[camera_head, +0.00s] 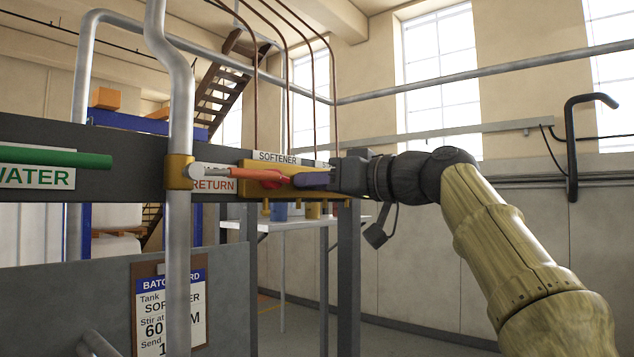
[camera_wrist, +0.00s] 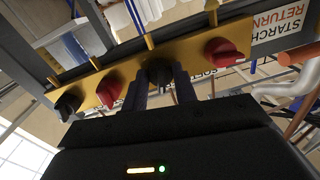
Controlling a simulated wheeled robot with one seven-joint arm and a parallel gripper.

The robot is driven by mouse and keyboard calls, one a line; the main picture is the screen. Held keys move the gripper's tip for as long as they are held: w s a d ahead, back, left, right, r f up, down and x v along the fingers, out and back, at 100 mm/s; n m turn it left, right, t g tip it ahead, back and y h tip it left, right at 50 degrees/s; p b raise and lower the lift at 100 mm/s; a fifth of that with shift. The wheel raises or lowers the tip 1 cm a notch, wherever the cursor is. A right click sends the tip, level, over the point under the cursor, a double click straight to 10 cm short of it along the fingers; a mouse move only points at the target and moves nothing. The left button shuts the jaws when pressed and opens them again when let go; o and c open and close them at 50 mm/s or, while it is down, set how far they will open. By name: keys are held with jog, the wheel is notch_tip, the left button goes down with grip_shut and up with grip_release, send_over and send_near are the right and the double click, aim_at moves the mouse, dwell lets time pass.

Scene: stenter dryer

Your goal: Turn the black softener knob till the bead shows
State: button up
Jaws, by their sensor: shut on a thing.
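The black softener knob (camera_wrist: 158,71) sits on a yellow manifold bar (camera_wrist: 190,45) in the wrist view. My gripper (camera_wrist: 162,86) is shut on it, one finger on each side. Part of an upside-down label, seemingly the softener label, shows beside the fingers. In the head view, my gripper (camera_head: 318,180) reaches in from the right to the yellow bar, below the white SOFTENER label (camera_head: 278,158). The held knob is hidden there behind my gripper. I cannot make out a bead in either view.
Neighbouring knobs are close: a red one (camera_wrist: 226,51) on one side, another red (camera_wrist: 108,91) and a black one (camera_wrist: 68,105) on the other. An orange lever (camera_head: 225,171) and a grey upright pipe (camera_head: 178,250) stand left of my gripper.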

jog(key=shift+m, duration=0.4)
jog(key=shift+a+n+t+h+p, duration=0.1)
jog(key=shift+n+t+h+p, duration=0.35)
jog(key=shift+n, duration=5.5)
jog(key=shift+d+n+y+p, duration=0.1)
jog(key=shift+n+p, duration=0.6)
jog(key=shift+n, duration=5.3)
jog(key=shift+a+n+t+h+p, duration=0.1)
jog(key=shift+n+t+h+p, duration=0.35)
jog(key=shift+n, duration=5.5)
jog(key=shift+f, duration=0.1)
jog(key=o, duration=1)
